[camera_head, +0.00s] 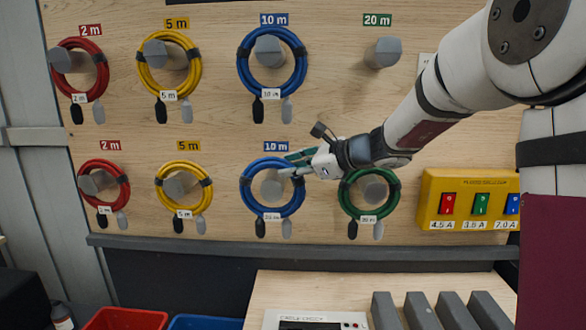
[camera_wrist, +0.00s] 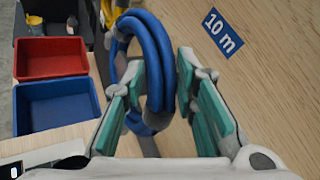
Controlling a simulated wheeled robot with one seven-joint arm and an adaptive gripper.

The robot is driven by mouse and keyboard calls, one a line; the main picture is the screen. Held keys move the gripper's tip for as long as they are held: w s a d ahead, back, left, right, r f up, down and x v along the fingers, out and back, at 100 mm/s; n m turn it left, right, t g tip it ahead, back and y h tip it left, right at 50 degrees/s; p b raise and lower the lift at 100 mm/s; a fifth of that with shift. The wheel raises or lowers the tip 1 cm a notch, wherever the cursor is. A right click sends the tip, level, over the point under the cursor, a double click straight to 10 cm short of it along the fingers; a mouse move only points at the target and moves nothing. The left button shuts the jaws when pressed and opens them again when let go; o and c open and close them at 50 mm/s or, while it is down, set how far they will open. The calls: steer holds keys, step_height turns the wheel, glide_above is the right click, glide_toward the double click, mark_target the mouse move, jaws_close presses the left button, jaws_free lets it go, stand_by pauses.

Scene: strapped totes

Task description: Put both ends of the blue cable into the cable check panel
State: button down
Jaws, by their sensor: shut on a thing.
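A coiled blue cable (camera_head: 243,190) hangs on a grey peg in the lower row under a "10 m" sign. Its black and grey plug ends hang at the bottom, beside a white tag. My gripper (camera_head: 297,163) is at the coil's upper right side, shut on the coil. In the wrist view the blue coil (camera_wrist: 147,32) passes between the green-padded fingers of my gripper (camera_wrist: 158,85). The cable check panel (camera_head: 315,317) lies on the bench at the bottom and is partly cut off; its sockets are hardly visible.
Another blue cable (camera_head: 243,75) hangs above, with red, yellow and green coils on other pegs. A yellow box (camera_head: 432,190) with coloured switches is at right. Grey blocks (camera_head: 422,312) stand beside the panel. Red (camera_head: 125,319) and blue (camera_head: 205,322) bins are lower left.

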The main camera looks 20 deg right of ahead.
steer(key=shift+w+d+b, duration=0.2)
steer(key=shift+w+d, duration=0.1)
steer(key=shift+w, duration=0.65)
steer(key=shift+w+d+b, duration=0.2)
steer(key=shift+w+d, duration=0.1)
steer(key=shift+w, duration=0.65)
stand_by(0.3)
steer(key=s+a+p, duration=0.1)
steer(key=s+a, duration=0.3)
steer(key=s, duration=0.8)
steer(key=shift+s+p, duration=0.15)
steer(key=shift+p, duration=0.15)
stand_by(2.0)
stand_by(0.4)
